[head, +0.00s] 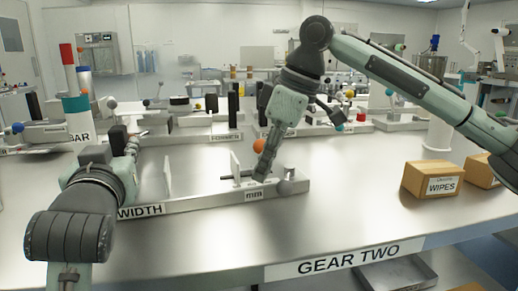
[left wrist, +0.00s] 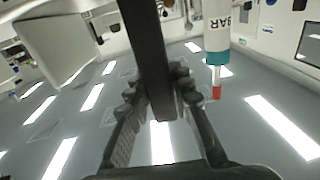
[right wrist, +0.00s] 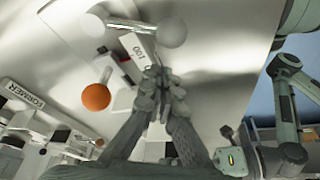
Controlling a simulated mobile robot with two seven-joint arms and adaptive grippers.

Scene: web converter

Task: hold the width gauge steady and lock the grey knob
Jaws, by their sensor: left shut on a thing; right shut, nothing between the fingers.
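The width gauge (head: 210,198) is a long metal bar labelled WIDTH, with upright plates, lying on the steel table. My left gripper (head: 132,148) is at its left end, shut on a black upright post (left wrist: 150,45), which runs between its fingers in the left wrist view. The grey knob (head: 285,187) is a ball at the gauge's right end; it also shows in the right wrist view (right wrist: 171,32), joined by a short rod to another pale ball. My right gripper (head: 262,172) points down beside the knob, shut and empty, near the number label (right wrist: 137,48). Contact with the gauge is unclear.
An orange ball (head: 258,146) on a rod stands close to my right fingers. A white and teal BAR post (head: 78,118) with a red top stands at left. WIPES boxes (head: 440,180) sit at right. The front table area is clear; a FORMER fixture (head: 223,137) lies behind.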

